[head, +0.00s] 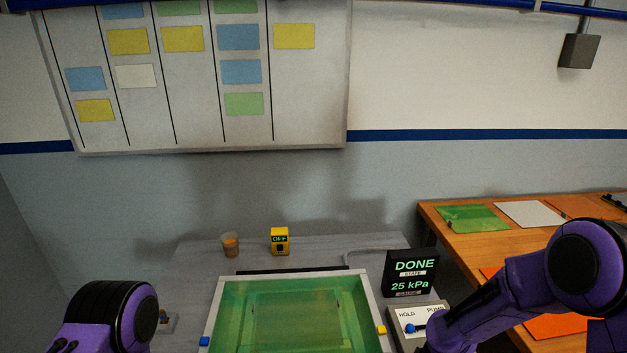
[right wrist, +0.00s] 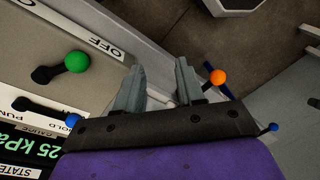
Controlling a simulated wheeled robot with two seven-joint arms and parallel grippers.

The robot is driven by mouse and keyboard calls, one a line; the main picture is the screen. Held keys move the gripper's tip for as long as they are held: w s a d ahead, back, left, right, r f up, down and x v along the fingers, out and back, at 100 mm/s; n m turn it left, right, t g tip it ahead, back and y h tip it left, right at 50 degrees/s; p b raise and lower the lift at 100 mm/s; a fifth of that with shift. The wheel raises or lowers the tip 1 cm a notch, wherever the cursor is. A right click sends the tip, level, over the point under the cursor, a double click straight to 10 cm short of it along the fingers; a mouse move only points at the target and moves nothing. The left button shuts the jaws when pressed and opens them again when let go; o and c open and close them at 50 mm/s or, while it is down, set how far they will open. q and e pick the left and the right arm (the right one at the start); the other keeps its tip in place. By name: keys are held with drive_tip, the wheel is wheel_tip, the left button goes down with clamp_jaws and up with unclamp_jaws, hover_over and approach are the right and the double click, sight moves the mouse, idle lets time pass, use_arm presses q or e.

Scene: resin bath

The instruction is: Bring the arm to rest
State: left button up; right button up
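My right arm (head: 500,301) reaches in from the right in the head view, with its lower end beside the HOLD/PUMP panel (head: 405,314). My right gripper (right wrist: 158,72) shows in the right wrist view with two grey fingers apart and nothing between them. A green-knobbed lever (right wrist: 76,62) and a blue-knobbed lever (right wrist: 72,120) are left of the fingers. An orange-knobbed lever (right wrist: 218,77) is close to the right finger; I cannot tell whether they touch. My left arm (head: 110,318) shows at the lower left; its gripper is out of view.
The green bath (head: 214,313) stands at the front centre. Right of it a black display (head: 411,274) reads DONE and 25 kPa. A cup (head: 231,245) and a yellow OFF box (head: 280,242) stand behind. A wooden table (head: 490,248) is at the right.

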drive_tip(key=s+f+m+t+h+b, duration=0.15)
drive_tip(key=s+f+m+b, duration=0.35)
drive_tip(key=s+f+m, duration=0.75)
drive_tip(key=s+d+f+m+t+h+b, duration=0.1)
drive_tip(key=s+d+f+m, duration=0.1)
drive_tip(key=s, duration=0.3)
drive_tip(key=s+d+f+m+t+h+b, duration=0.1)
drive_tip(key=s+d+f+m+h+b, duration=0.1)
drive_tip(key=s+d+m, duration=0.1)
drive_tip(key=s+d, duration=0.1)
drive_tip(key=s, duration=0.1)
drive_tip(key=shift+s+f, duration=0.3)
drive_tip(key=shift+f, duration=0.05)
